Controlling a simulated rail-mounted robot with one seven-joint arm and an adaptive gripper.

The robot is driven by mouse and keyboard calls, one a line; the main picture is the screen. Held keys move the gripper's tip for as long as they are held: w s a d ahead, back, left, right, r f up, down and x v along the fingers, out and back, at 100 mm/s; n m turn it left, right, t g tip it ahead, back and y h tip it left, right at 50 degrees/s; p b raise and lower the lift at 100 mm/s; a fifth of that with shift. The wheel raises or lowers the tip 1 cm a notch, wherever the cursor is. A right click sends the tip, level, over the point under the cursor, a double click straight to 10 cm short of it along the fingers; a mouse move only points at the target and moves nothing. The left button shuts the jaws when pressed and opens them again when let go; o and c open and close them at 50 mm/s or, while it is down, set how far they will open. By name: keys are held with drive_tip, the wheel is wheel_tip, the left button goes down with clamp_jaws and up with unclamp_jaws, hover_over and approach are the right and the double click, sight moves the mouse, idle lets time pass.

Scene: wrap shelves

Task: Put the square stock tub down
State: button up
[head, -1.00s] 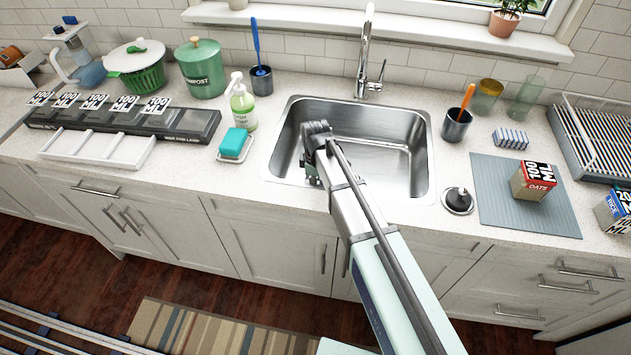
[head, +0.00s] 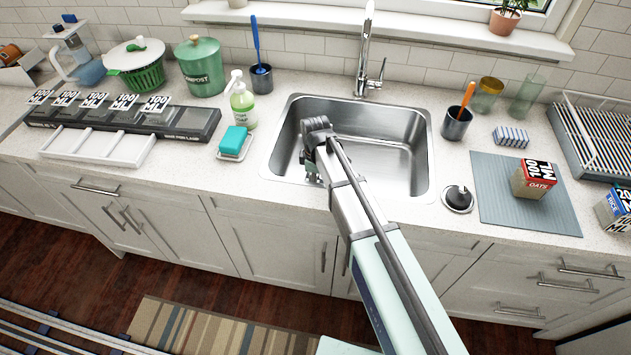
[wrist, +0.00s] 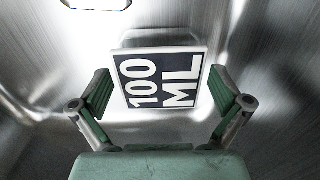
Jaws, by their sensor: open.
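The square stock tub (wrist: 162,80), with a dark and white "100 ML" label, is inside the metal sink, seen in the wrist view. It sits between the two green fingers of my gripper (wrist: 160,92). The fingers are spread, with a gap showing beside the tub on each side. The lower part of the tub and its contact with the sink floor cannot be made out. In the head view my gripper (head: 311,170) is low in the left front part of the sink (head: 395,165), mostly hidden by my arm, and the tub is hidden there.
A soap dish with a teal sponge (head: 234,140) and a soap bottle (head: 242,105) stand left of the sink. A black rack (head: 185,122) holds several similar tubs. A drain plug (head: 458,198) and an oats box (head: 534,178) are at right. The sink's right half is clear.

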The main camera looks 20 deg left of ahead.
wheel_tip(320, 180, up, 11)
drive_tip(key=b, duration=0.2)
drive_tip(key=shift+r+b, duration=0.2)
drive_tip(key=shift+b, duration=0.2)
